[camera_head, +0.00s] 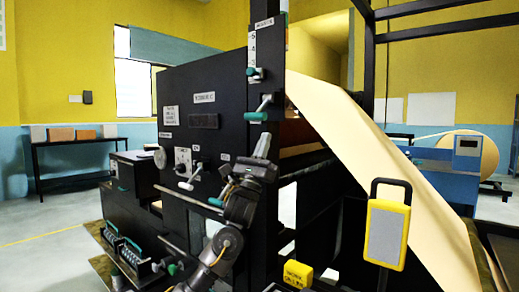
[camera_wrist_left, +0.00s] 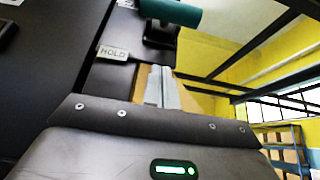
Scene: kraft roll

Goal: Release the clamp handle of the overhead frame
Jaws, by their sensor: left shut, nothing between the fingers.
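Two teal-tipped levers sit on the black upright post of the machine: an upper lever (camera_head: 255,73) and a lower lever (camera_head: 258,114). I cannot tell from the labels which is the clamp handle. My left gripper (camera_head: 263,145) points up, just below the lower lever, apart from it in the head view. In the left wrist view the fingers (camera_wrist_left: 160,86) are shut and empty. A teal grip (camera_wrist_left: 171,12) on a black mount shows beyond the fingertips, beside a HOLD label (camera_wrist_left: 112,53). My right gripper is not in view.
A sloping kraft paper web (camera_head: 385,150) runs down right of the post. A yellow-framed grey panel (camera_head: 388,235) stands in front of it. The black machine cabinet (camera_head: 205,85) with knobs fills the left of the post. Open floor lies at far left.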

